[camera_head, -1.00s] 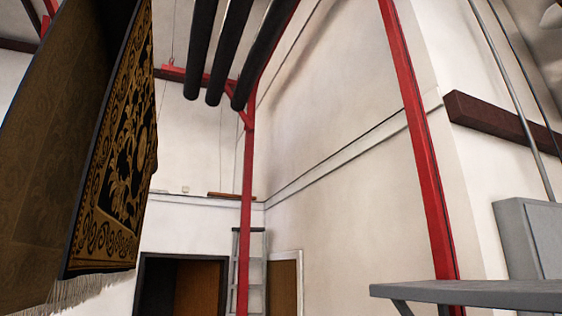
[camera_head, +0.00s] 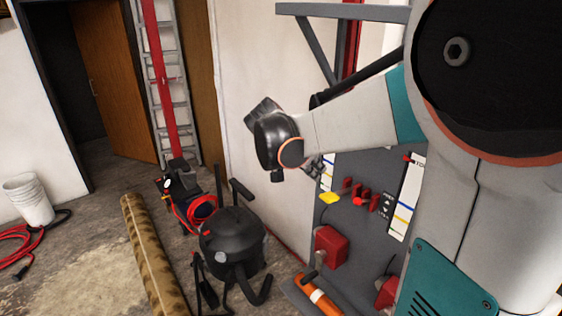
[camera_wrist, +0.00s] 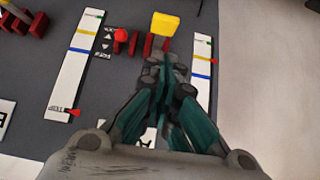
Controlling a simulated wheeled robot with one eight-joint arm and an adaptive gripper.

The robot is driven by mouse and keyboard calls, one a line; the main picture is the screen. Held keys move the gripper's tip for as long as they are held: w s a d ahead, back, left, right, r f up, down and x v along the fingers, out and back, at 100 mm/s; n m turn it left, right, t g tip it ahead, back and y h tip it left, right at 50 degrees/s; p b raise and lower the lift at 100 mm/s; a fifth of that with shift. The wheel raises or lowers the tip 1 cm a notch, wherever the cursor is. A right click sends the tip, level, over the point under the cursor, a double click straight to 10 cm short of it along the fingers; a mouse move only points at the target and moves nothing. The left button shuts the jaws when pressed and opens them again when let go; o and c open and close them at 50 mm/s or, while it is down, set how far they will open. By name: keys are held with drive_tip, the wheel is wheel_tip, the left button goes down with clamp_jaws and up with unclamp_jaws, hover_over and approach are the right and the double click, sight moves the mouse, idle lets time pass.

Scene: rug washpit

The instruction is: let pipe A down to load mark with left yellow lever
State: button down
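The left yellow lever (camera_head: 329,198) stands out from a grey control panel (camera_head: 340,232). In the wrist view its yellow knob (camera_wrist: 166,25) is just beyond my fingertips. My gripper (camera_wrist: 165,65) has its fingers drawn together, with nothing seen between them; contact with the lever cannot be told. In the head view my gripper (camera_head: 316,166) is just above the lever, partly hidden by my wrist.
A red-knobbed lever (camera_wrist: 120,36) sits close beside the yellow one. Another scale (camera_head: 405,197) has its pointer near the top. A shelf (camera_head: 340,12) juts out above the panel. A black vacuum (camera_head: 235,242), rolled rug (camera_head: 148,262) and pressure washer (camera_head: 185,200) crowd the floor at left.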

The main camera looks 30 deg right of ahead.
drive_tip(key=shift+a+f+b+x, duration=0.15)
drive_tip(key=shift+b+x, duration=0.6)
drive_tip(key=shift+x, duration=0.7)
drive_tip(key=shift+a+f+b+x, duration=0.15)
drive_tip(key=shift+b+x, duration=0.65)
drive_tip(key=shift+x, duration=0.65)
drive_tip(key=shift+a+f+b+x, duration=0.1)
drive_tip(key=shift+b+x, duration=0.65)
drive_tip(key=shift+x, duration=0.75)
drive_tip(key=shift+f+b, duration=2.85)
drive_tip(key=shift+f, duration=0.5)
drive_tip(key=shift+r, duration=0.2)
drive_tip(key=shift+a+r, duration=0.1)
wheel_tip(320, 180, up, 7)
drive_tip(key=p, duration=0.5)
drive_tip(key=p+v, duration=0.3)
drive_tip(key=v, duration=0.4)
drive_tip(key=shift+a+r+p, duration=0.3)
drive_tip(key=shift+p, duration=0.05)
